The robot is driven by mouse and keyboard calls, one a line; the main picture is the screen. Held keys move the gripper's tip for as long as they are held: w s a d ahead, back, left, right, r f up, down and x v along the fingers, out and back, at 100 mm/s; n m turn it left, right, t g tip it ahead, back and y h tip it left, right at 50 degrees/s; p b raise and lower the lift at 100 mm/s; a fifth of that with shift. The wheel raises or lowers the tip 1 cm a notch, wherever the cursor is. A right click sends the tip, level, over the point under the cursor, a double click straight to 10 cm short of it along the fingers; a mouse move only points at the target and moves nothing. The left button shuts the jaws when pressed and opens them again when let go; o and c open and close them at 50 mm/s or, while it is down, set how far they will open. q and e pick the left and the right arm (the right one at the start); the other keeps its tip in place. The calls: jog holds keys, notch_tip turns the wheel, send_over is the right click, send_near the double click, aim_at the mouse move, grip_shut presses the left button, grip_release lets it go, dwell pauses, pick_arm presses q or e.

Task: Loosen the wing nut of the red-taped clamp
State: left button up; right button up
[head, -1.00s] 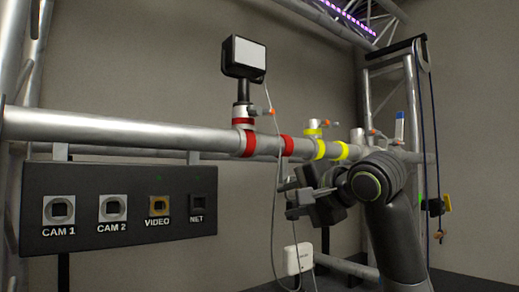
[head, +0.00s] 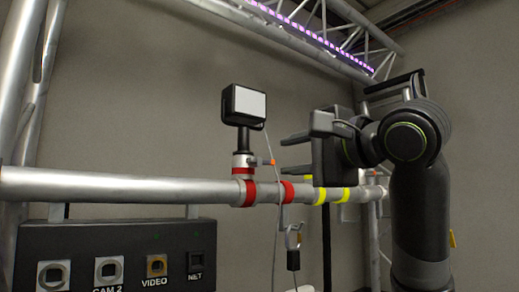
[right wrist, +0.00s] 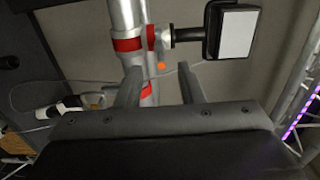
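The red-taped clamp (head: 241,160) sits on the horizontal pipe and holds a black box with a white face (head: 245,102) on a short post. Its wing nut (head: 272,162) has an orange tip and points right, towards my right gripper. My right gripper (head: 295,154) is open and empty, just right of the wing nut and apart from it. In the right wrist view, the clamp (right wrist: 152,38) and orange tip (right wrist: 161,65) appear beyond and between the spread fingers (right wrist: 160,88). My left gripper is not in view.
The pipe (head: 120,188) carries red and yellow bands (head: 320,196). A thin cable (head: 276,225) hangs from the box past the pipe, near my gripper. A silver fitting (head: 293,240) hangs below the pipe. The connector panel (head: 115,245) is lower left. The space above the pipe's left part is clear.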

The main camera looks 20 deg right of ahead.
aim_at(263, 160)
jog(key=p+x, duration=0.4)
jog(key=x, duration=0.5)
jog(key=shift+w+a, duration=0.1)
jog(key=shift+w, duration=0.25)
jog(key=shift+f, duration=0.1)
grip_shut()
